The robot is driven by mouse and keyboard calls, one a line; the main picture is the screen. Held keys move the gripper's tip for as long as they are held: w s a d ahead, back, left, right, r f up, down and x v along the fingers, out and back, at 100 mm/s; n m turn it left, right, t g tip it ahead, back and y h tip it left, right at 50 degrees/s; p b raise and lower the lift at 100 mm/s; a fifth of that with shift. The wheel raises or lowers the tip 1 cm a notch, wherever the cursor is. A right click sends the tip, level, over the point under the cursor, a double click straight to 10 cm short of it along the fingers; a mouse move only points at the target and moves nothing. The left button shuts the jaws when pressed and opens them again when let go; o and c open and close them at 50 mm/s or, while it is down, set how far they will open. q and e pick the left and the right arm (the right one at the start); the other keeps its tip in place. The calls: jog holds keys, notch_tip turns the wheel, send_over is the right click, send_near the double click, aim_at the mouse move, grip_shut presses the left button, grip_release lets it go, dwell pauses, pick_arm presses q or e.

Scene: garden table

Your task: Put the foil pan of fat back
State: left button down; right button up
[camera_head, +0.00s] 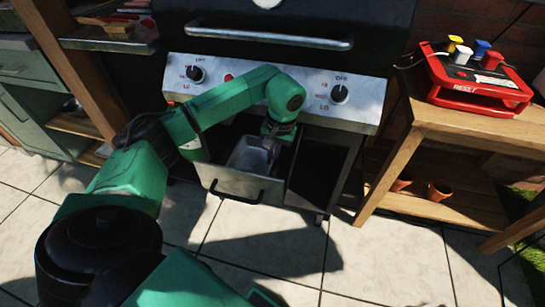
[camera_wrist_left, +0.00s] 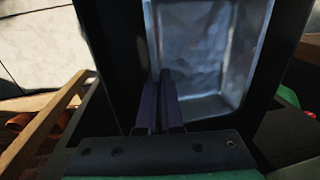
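The silver foil pan (camera_head: 251,155) sits in the pulled-out drawer (camera_head: 241,183) under the grill. It also fills the upper middle of the left wrist view (camera_wrist_left: 208,45), where its inside looks pale and crumpled; I cannot make out the fat. My left gripper (camera_head: 270,150) reaches down into the drawer at the pan's right side. In the left wrist view its fingers (camera_wrist_left: 160,88) are close together, with the pan's near side rim running in between them. The lower part of the pan is hidden. My right gripper is not in view.
The grill's knob panel (camera_head: 270,88) is just above the drawer. A wooden side table (camera_head: 460,125) at right carries a red game device (camera_head: 475,80), with small terracotta pots (camera_head: 439,191) on its lower shelf. The tiled floor in front is clear.

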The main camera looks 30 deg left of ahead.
pick_arm(q)
jog(key=c, duration=1.5)
grip_release()
jog(key=shift+f, duration=0.15)
jog(key=o, duration=0.4)
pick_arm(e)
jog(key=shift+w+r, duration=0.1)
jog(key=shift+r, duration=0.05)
pick_arm(q)
jog(key=shift+r, duration=0.45)
jog(key=r, duration=0.3)
jog(key=d+r+p, duration=0.1)
jog(key=r, duration=0.3)
jog(key=r+p, duration=0.1)
jog(key=r, duration=0.3)
jog(key=shift+w+d+r, duration=0.2)
jog(key=shift+w+d, duration=0.1)
jog(key=shift+d, duration=0.05)
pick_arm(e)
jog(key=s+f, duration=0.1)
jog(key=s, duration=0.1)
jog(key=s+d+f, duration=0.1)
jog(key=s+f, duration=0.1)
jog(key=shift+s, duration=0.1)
